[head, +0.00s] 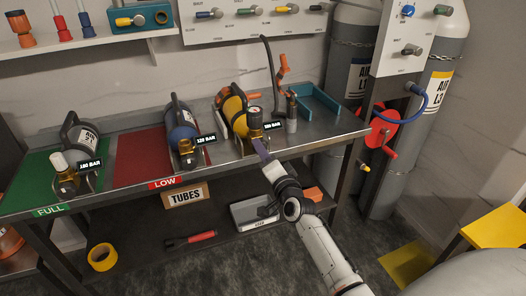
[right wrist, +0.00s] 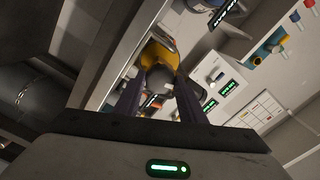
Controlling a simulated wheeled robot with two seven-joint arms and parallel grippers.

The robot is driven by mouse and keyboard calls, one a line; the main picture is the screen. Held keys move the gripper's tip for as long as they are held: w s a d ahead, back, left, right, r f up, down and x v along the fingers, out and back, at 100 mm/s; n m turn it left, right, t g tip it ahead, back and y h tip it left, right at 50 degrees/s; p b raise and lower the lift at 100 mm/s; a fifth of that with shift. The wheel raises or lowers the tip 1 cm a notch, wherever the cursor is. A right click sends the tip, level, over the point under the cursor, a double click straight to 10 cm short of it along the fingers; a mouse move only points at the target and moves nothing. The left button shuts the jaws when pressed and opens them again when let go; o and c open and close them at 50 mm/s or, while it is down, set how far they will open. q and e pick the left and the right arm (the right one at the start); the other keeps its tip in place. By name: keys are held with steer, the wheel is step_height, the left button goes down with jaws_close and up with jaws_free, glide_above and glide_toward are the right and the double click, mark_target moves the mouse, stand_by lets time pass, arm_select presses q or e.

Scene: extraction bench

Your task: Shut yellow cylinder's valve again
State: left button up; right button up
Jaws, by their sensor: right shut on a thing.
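The yellow cylinder (head: 235,106) lies on the metal bench, its brass valve (head: 254,120) with a small gauge facing the front edge. My right gripper (head: 261,148) reaches up from the lower right to the front of this valve. In the right wrist view the yellow cylinder (right wrist: 153,53) is upper centre, and a dark round knob (right wrist: 160,78) sits between the two fingers of my right gripper (right wrist: 160,92). The fingers are shut on the knob. How far the valve is turned cannot be told. My left gripper is not in view.
An orange-handled pump (head: 291,108) and a teal tray (head: 315,102) stand right of the yellow cylinder. A lower shelf holds a TUBES box (head: 186,196).

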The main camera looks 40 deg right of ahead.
steer(key=shift+m, duration=1.6)
steer(key=o, duration=1)
steer(key=shift+o, duration=0.2)
steer(key=v, duration=1)
steer(key=shift+s, duration=0.15)
